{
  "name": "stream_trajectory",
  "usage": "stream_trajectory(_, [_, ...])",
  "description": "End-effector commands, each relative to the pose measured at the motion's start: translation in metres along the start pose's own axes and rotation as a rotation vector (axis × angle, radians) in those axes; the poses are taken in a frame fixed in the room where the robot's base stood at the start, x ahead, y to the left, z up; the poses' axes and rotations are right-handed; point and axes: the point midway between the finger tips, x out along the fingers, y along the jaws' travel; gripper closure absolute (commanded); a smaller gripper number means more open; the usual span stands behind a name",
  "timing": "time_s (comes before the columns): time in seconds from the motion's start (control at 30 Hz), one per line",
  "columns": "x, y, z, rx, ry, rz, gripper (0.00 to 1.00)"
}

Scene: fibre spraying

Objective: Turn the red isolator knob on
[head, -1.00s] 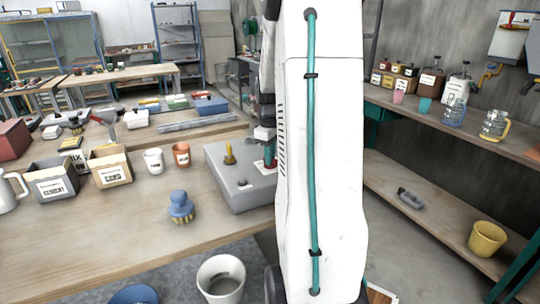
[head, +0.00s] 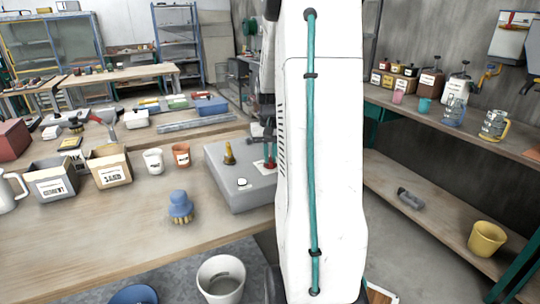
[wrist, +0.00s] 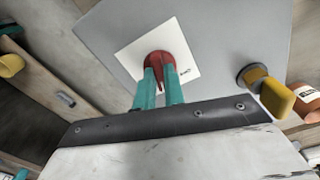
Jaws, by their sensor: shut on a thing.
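The red isolator knob (wrist: 158,62) sits on a white label plate (wrist: 183,49) on the grey box (wrist: 235,40). My gripper (wrist: 158,88) has its two teal fingers on either side of the knob's grip, shut on it. The fingers hide part of the knob, and the label's "on" or "off" marks cannot be read. In the head view the knob (head: 270,165) is a small red spot on the box (head: 236,192), beside my white arm.
A yellow-handled knob or lever (wrist: 275,95) stands on the box beside the red knob; it also shows in the head view (head: 229,152).

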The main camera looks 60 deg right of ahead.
Motion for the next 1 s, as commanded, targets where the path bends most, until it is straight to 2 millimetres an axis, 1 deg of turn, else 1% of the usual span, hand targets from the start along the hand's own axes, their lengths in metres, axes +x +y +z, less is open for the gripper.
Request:
stream_trajectory(0.2, [-0.0016, 0.0006, -0.0015, 0.179, 0.005, 0.000, 1.00])
stream_trajectory(0.5, [-0.0017, 0.0008, -0.0016, 0.352, 0.006, 0.000, 1.00])
stream_trajectory(0.7, [-0.0018, 0.0009, -0.0017, 0.408, 0.007, -0.001, 1.00])
stream_trajectory(1.0, [-0.0020, 0.0009, -0.0018, 0.428, 0.007, -0.001, 1.00])
